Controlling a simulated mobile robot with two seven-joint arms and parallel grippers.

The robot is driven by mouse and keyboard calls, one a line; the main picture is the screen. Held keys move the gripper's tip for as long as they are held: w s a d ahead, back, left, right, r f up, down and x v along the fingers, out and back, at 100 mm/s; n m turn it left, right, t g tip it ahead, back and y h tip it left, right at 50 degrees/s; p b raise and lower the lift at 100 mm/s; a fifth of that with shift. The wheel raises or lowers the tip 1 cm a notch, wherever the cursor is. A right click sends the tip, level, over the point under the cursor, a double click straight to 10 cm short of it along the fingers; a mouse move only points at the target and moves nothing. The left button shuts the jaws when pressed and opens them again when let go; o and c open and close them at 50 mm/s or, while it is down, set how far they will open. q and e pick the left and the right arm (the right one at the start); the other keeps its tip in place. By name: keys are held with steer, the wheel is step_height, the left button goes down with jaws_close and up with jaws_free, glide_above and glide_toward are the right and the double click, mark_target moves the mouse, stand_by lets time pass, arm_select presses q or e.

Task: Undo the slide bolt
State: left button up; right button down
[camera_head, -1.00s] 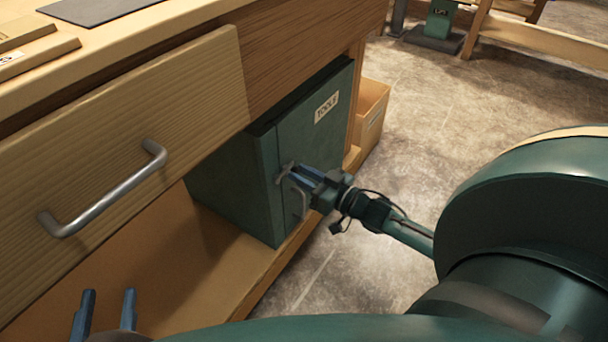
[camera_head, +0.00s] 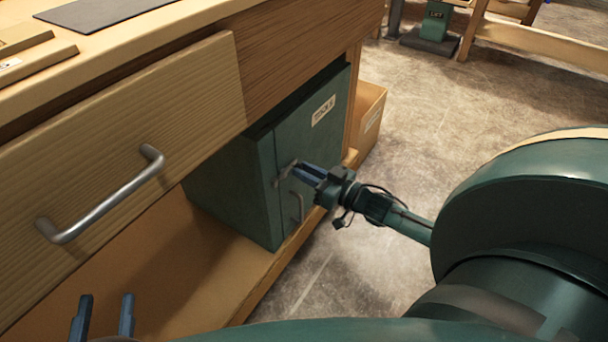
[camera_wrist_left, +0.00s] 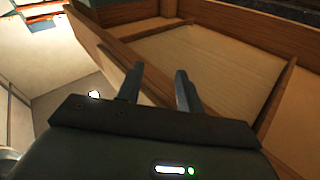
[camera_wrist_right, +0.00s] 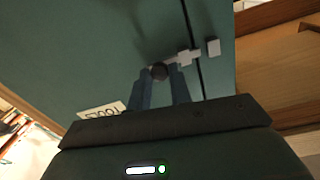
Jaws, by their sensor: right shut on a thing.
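The green cabinet (camera_head: 225,185) stands under the bench, its labelled door shut. The slide bolt (camera_head: 287,168) is near the door's left edge, above the door's handle (camera_head: 298,207). My right gripper (camera_head: 305,172) is shut on the bolt's knob. In the right wrist view the dark knob (camera_wrist_right: 159,71) sits at the fingertips. The bolt's bracket (camera_wrist_right: 185,57) is beside the door seam, and a pale keeper block (camera_wrist_right: 213,46) lies across the seam, with a small gap between the two. My left gripper (camera_head: 103,305) is open and empty at the lower left.
A wooden drawer (camera_head: 190,105) with a metal handle (camera_head: 105,200) is above and left of the cabinet. A wooden bin (camera_head: 370,110) stands behind the cabinet.

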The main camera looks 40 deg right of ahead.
steer(key=c, duration=1.3)
jaws_free()
steer(key=shift+w+d, duration=0.1)
steer(key=shift+d, duration=0.15)
arm_select(q)
steer(key=a+n+g+y+p, duration=0.1)
steer(key=y+p, duration=0.1)
steer(key=p, duration=0.1)
steer(key=shift+w+a+f+p, duration=0.1)
steer(key=shift+w+a+p, duration=0.05)
steer(key=shift+p, duration=0.25)
arm_select(e)
steer(key=v, duration=1.3)
steer(key=shift+r, duration=0.1)
